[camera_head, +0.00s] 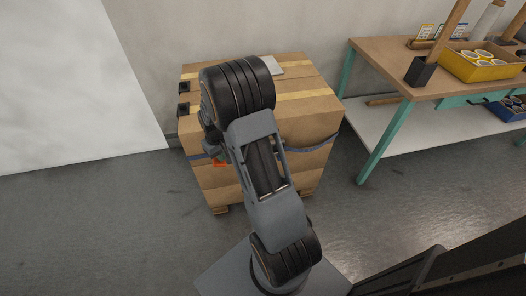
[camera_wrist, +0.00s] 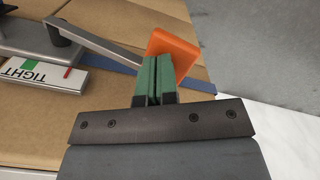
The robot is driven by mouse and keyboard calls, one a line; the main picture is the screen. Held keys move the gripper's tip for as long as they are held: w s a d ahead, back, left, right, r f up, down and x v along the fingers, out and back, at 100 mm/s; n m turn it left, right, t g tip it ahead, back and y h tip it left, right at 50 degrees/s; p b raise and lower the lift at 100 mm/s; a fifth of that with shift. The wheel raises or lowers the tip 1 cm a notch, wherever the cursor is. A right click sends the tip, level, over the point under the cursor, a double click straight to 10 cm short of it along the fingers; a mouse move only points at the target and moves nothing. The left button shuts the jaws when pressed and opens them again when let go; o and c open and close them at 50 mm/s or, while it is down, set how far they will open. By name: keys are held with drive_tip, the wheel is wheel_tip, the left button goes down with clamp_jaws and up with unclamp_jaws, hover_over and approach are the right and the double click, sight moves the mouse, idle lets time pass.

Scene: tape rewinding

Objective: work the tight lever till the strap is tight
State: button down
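The lever (camera_wrist: 105,42) is a grey bar running from a round pivot on a grey base to an orange handle (camera_wrist: 174,48). The handle also shows as a small orange patch beside my arm in the head view (camera_head: 219,163). My gripper (camera_wrist: 157,72) has green fingers close together, with nothing seen between them. Their tips are at the orange handle's near side; whether they touch it is unclear. A white plate marked TIGHT (camera_wrist: 30,75) has a green and a red mark. The blue strap (camera_head: 310,145) hangs in a curve at the box's right side.
The strapped cardboard box (camera_head: 310,112) stands on the floor against the wall. My arm hides much of its front. A workbench (camera_head: 385,62) with a yellow bin (camera_head: 480,68) stands at the right. A white panel (camera_head: 70,90) is at the left. The grey floor between is clear.

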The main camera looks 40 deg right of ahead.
sight(223, 164)
drive_tip(key=shift+f+b, duration=2.45)
drive_tip(key=shift+f, duration=1.2)
wheel_tip(223, 164, up, 11)
drive_tip(key=p, duration=0.8)
drive_tip(key=shift+f, duration=0.1)
drive_tip(key=shift+f, duration=0.15)
drive_tip(key=shift+f+b, duration=2.9)
drive_tip(key=shift+f, duration=1.4)
wheel_tip(223, 164, up, 9)
drive_tip(key=p, duration=0.7)
drive_tip(key=shift+f, duration=0.1)
drive_tip(key=shift+f+b, duration=0.2)
drive_tip(key=shift+b, duration=0.1)
